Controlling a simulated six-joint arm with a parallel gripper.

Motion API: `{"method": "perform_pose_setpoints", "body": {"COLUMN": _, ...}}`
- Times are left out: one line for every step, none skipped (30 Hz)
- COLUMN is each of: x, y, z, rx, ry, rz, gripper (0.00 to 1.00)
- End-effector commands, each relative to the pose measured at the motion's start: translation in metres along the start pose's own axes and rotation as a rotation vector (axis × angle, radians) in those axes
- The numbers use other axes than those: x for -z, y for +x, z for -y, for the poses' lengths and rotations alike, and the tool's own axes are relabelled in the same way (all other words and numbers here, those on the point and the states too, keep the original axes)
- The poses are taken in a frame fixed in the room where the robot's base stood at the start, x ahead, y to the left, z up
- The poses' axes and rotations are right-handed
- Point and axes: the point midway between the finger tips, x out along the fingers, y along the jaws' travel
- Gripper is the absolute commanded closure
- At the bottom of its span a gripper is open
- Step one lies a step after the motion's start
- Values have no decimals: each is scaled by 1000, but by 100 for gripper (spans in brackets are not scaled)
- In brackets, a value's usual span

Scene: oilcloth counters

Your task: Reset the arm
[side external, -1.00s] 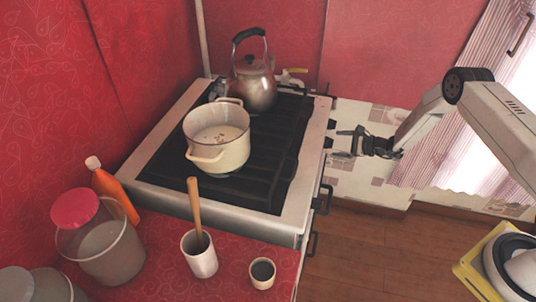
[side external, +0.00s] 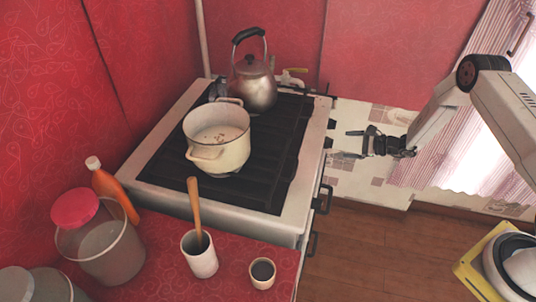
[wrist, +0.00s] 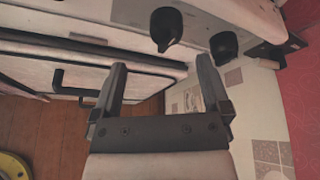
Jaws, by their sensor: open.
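My gripper (side external: 352,145) is open and empty in the side external view, held in the air just to the right of the stove. My arm reaches in from the right side of the picture. In the wrist view my gripper (wrist: 162,80) shows both fingers apart with nothing between them. The stove's front, with dark knobs and a door handle, lies beyond the fingertips there.
A cream pot (side external: 217,138) and a kettle (side external: 253,85) stand on the stove (side external: 165,190). A white cup (side external: 199,257) with a wooden handle, a small cup (side external: 262,273), an orange bottle (side external: 115,192) and a pink-lidded container (side external: 105,250) stand on the red counter.

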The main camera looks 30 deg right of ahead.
Motion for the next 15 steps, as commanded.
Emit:
{"method": "perform_pose_setpoints", "body": {"x": -8, "y": 1, "z": -1, "rx": -25, "ry": -15, "rz": 2, "gripper": 3}}
{"method": "perform_pose_setpoints", "body": {"x": -12, "y": 1, "z": -2, "rx": -44, "ry": -25, "rz": 2, "gripper": 3}}
{"method": "perform_pose_setpoints", "body": {"x": -19, "y": 2, "z": -4, "rx": -73, "ry": -40, "rz": 2, "gripper": 3}}
{"method": "perform_pose_setpoints", "body": {"x": -25, "y": 2, "z": -6, "rx": -97, "ry": -54, "rz": 1, "gripper": 3}}
{"method": "perform_pose_setpoints", "body": {"x": -30, "y": 1, "z": -8, "rx": -123, "ry": -68, "rz": 1, "gripper": 3}}
{"method": "perform_pose_setpoints", "body": {"x": -39, "y": 1, "z": -11, "rx": -160, "ry": -91, "rz": 0, "gripper": 3}}
{"method": "perform_pose_setpoints", "body": {"x": -46, "y": 0, "z": -14, "rx": -191, "ry": -110, "rz": -1, "gripper": 3}}
{"method": "perform_pose_setpoints", "body": {"x": -53, "y": -1, "z": -17, "rx": -222, "ry": -129, "rz": -2, "gripper": 3}}
{"method": "perform_pose_setpoints", "body": {"x": -62, "y": -2, "z": -21, "rx": -263, "ry": -156, "rz": -5, "gripper": 3}}
{"method": "perform_pose_setpoints", "body": {"x": -69, "y": -4, "z": -24, "rx": -296, "ry": -176, "rz": -7, "gripper": 3}}
{"method": "perform_pose_setpoints", "body": {"x": -76, "y": -6, "z": -27, "rx": -328, "ry": -200, "rz": -9, "gripper": 3}}
{"method": "perform_pose_setpoints", "body": {"x": -85, "y": -8, "z": -32, "rx": -370, "ry": -231, "rz": -13, "gripper": 3}}
{"method": "perform_pose_setpoints", "body": {"x": -92, "y": -11, "z": -35, "rx": -401, "ry": -254, "rz": -15, "gripper": 3}}
{"method": "perform_pose_setpoints", "body": {"x": -98, "y": -13, "z": -38, "rx": -432, "ry": -279, "rz": -19, "gripper": 3}}
{"method": "perform_pose_setpoints", "body": {"x": -106, "y": -17, "z": -43, "rx": -472, "ry": -311, "rz": -23, "gripper": 3}}
